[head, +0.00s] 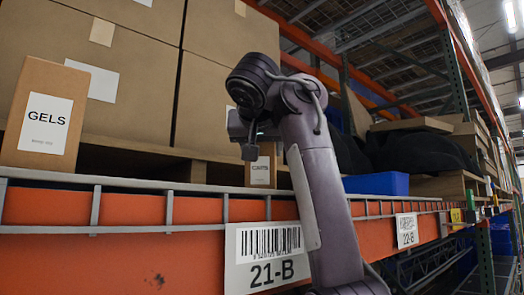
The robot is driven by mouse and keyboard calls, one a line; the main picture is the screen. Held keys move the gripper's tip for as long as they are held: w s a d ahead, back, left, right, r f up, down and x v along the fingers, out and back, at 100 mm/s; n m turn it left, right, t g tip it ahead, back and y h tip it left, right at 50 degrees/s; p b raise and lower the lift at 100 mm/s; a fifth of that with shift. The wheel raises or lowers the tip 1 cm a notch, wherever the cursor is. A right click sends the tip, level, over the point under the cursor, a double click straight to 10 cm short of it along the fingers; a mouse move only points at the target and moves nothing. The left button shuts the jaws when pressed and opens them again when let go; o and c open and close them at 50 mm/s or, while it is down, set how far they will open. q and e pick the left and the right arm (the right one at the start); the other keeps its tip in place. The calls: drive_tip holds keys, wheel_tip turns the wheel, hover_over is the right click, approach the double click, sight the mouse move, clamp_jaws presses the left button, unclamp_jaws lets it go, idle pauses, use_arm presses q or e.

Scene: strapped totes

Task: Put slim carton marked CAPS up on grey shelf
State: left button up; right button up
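The slim brown carton marked CAPS (262,172) stands upright at the front of the grey shelf (130,183), just behind its wire edge. Its upper part is partly hidden by my gripper. One arm of mine rises from the bottom right of centre, and I take it to be the right one. Its gripper (246,140) points down at the carton's upper left. A dark fingertip overlaps the carton. I cannot tell whether the fingers touch it or how far apart they are. My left gripper is not in view.
A taller carton marked GELS (45,118) stands at the left on the shelf. Large brown boxes (130,85) on a pallet fill the back. A blue bin (377,184) and black wrapped goods (425,152) are right of my arm. An orange beam (120,225) runs below.

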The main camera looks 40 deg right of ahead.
drive_tip(key=shift+s, duration=0.1)
drive_tip(key=shift+f, duration=0.1)
drive_tip(key=o, duration=1.3)
drive_tip(key=shift+c, duration=0.2)
drive_tip(key=b+v, duration=0.4)
drive_tip(key=v, duration=0.8)
